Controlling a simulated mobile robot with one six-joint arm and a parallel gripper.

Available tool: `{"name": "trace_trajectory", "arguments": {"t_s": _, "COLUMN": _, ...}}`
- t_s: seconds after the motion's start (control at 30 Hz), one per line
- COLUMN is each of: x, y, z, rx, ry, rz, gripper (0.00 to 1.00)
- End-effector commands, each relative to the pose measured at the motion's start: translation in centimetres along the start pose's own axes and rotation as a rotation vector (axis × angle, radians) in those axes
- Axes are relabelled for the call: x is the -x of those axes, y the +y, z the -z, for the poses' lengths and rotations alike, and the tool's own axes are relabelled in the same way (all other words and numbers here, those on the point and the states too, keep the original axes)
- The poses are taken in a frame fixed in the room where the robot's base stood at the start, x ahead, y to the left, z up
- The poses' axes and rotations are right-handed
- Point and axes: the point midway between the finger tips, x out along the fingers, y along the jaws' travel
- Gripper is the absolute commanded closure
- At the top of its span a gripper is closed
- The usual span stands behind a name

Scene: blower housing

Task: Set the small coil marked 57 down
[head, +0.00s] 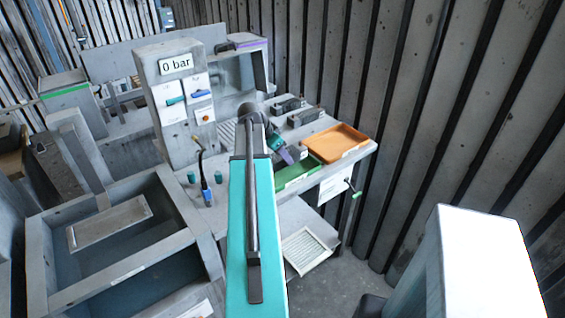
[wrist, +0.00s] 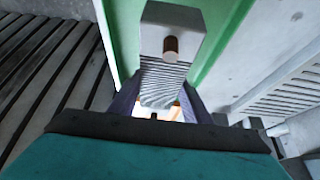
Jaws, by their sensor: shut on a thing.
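My gripper (wrist: 162,92) is shut on a grey block with a ribbed face and a copper-coloured round pin, which I take to be the small coil (wrist: 185,22). No 57 mark can be read on it. A green tray (wrist: 226,48) shows behind the coil on both sides in the wrist view. In the head view my gripper (head: 284,154) points down at the rear left edge of the green tray (head: 299,172). The coil is hidden there by my arm and gripper. I cannot tell whether it touches the tray.
An orange tray (head: 337,143) sits right of the green one. Dark blocks on grey bases (head: 305,117) stand behind. A panel reading "0 bar" (head: 176,65) rises at left, with small teal cylinders and a blue-handled tool (head: 206,188) on the bench before it. A crank with a green handle (head: 355,194) juts from the front.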

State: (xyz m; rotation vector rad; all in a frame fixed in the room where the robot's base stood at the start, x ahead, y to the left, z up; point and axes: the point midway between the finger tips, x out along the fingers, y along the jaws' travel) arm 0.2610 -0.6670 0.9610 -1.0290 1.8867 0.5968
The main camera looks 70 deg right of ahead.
Motion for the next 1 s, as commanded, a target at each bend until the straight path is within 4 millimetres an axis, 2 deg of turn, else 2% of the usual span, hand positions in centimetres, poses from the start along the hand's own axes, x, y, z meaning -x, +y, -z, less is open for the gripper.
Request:
{"name": "trace_trajectory", "arguments": {"t_s": 0.53, "x": -2.8, "y": 0.0, "z": -1.6, "rx": 0.001, "ry": 0.0, "rz": 0.0, "gripper": 0.97}}
{"name": "trace_trajectory", "arguments": {"t_s": 1.0, "x": -3.2, "y": -0.1, "z": -1.9, "rx": 0.001, "ry": 0.001, "rz": 0.001, "gripper": 0.97}}
